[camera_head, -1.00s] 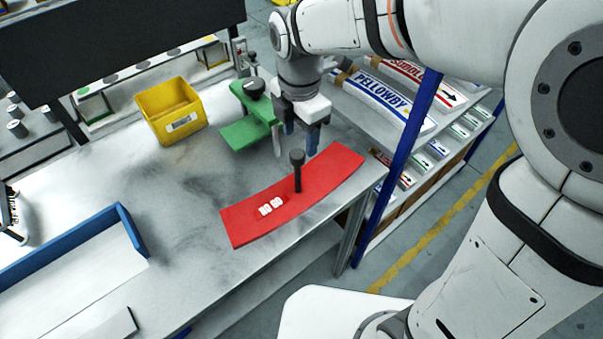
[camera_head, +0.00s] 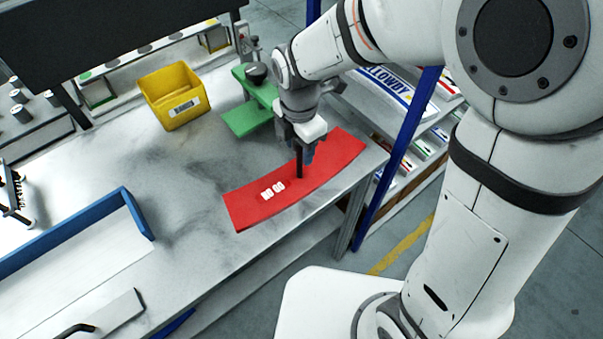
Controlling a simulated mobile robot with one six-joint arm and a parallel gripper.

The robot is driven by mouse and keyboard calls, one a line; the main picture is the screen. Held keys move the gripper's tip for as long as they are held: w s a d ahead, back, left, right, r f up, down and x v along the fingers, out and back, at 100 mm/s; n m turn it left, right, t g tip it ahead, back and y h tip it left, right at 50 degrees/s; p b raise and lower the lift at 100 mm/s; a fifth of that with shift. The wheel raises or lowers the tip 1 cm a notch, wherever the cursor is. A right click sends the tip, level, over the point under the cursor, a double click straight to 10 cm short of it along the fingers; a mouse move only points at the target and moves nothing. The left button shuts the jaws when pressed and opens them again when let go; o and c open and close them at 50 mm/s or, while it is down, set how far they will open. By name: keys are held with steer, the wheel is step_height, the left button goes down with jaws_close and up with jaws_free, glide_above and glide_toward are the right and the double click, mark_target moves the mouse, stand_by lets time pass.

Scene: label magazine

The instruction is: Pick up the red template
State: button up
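The red template (camera_head: 330,160) is a curved flat plate with white markings, lying on the grey table near its right front edge. A dark upright handle (camera_head: 299,170) stands on it. My gripper (camera_head: 303,154) points down over the template, with its fingers at the top of the handle. The handle's knob is hidden by the fingers. Whether the fingers are closed on it or only beside it cannot be told.
A green template (camera_head: 247,119) with a dark knob lies just behind my gripper. A yellow bin (camera_head: 176,97) stands at the back. A blue-edged tray (camera_head: 70,238) is at the left front. A blue post (camera_head: 392,165) and a shelf with printed labels (camera_head: 385,88) stand to the right.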

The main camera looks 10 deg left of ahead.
jaws_close()
stand_by(0.4)
step_height(320, 180, up, 10)
steer(key=shift+r+b, duration=0.1)
steer(key=shift+b, duration=0.4)
stand_by(0.3)
